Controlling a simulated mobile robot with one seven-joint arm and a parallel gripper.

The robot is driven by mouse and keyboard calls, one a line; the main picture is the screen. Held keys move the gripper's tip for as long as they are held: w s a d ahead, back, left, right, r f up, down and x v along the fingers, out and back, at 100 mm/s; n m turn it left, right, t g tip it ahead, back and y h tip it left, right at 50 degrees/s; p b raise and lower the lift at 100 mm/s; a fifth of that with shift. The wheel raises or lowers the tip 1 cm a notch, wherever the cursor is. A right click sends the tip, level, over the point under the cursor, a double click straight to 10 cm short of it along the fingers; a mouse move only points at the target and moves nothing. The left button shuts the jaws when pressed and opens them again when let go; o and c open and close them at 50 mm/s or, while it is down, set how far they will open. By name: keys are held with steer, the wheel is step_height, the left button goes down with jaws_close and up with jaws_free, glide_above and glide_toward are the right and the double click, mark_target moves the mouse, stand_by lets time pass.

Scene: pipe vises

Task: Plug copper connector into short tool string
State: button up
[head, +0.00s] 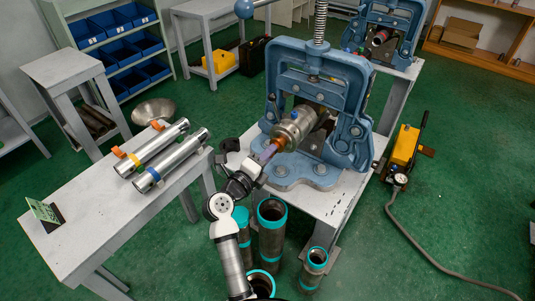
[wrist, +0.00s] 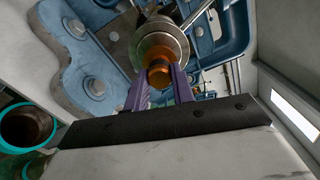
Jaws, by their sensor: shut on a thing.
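The copper connector (wrist: 158,75) is between my purple gripper fingers (wrist: 160,92) in the wrist view. In the head view, the connector (head: 277,143) shows as a small orange piece just beyond my gripper (head: 266,154). A short steel tool string (head: 297,124) is clamped in the near blue vise (head: 278,102), its round end facing my gripper. The connector's far end lies at the middle of that round end (wrist: 162,40) in the wrist view, roughly in line with it. How deep it sits inside cannot be told.
Several dark pipes with teal ends (head: 271,235) stand upright below my arm. A second blue vise (head: 385,30) is at the back. A yellow pump (head: 404,147) with a hose sits right.

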steer(key=shift+w+d, duration=0.1)
stand_by(0.3)
steer(key=shift+p+x, duration=0.45)
steer(key=shift+x, duration=0.35)
steer(key=o, duration=1)
steer(key=shift+o, duration=0.2)
steer(key=b+v, duration=0.3)
steer(key=v, duration=1)
steer(key=shift+s+a+b, duration=0.25)
steer(key=shift+s+b, duration=0.05)
steer(key=shift+b, duration=0.05)
